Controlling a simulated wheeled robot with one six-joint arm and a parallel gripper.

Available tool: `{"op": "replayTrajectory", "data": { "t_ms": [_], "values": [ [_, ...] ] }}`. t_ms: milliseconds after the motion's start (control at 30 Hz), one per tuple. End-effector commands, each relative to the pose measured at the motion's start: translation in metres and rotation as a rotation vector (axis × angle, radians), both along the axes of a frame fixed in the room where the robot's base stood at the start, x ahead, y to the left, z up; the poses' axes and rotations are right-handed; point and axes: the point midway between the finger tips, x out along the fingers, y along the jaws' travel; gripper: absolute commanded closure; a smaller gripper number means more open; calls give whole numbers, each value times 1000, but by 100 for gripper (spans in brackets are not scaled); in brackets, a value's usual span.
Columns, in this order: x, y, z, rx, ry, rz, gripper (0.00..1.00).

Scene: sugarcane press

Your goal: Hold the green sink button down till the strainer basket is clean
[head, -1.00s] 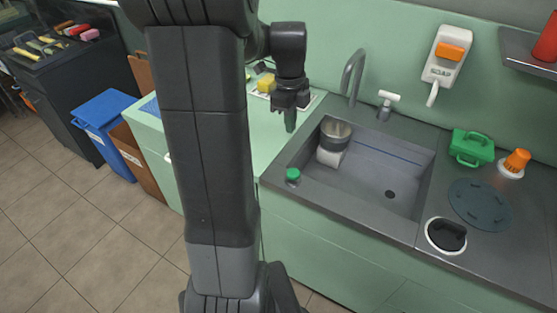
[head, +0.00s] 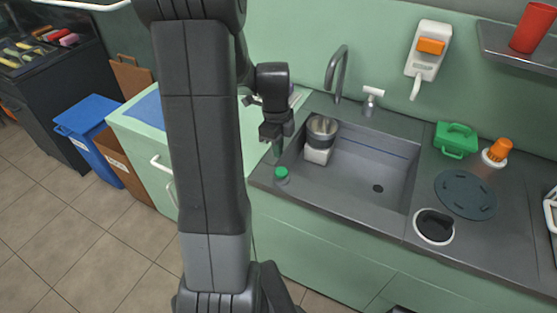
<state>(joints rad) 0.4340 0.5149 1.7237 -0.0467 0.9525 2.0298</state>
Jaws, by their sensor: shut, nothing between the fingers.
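The green sink button (head: 281,172) stands on the front left corner of the sink's rim. The strainer basket (head: 321,126), a metal cup, sits on a white block (head: 317,154) in the left back part of the sink basin (head: 365,178). I cannot tell from here whether it is clean. My gripper (head: 277,150) points down, its shut fingertips just above and slightly behind the button. A small gap seems to lie between them, though I cannot be sure. It holds nothing.
The tap (head: 336,72) and a small white-topped spout (head: 371,98) stand behind the basin. A green box (head: 456,139), an orange-topped bottle (head: 497,152) and a round dark lid (head: 465,195) are on the right counter. A soap dispenser (head: 428,52) hangs on the wall.

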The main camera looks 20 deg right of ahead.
Motion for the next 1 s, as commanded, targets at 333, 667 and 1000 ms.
{"op": "replayTrajectory", "data": {
  "t_ms": [333, 667, 1000],
  "values": [
    [-3, -1, -45, 0, 1, 0, 100],
    [-3, -1, -50, 0, 0, 0, 100],
    [-3, -1, -66, 0, 0, 0, 100]
  ]
}}
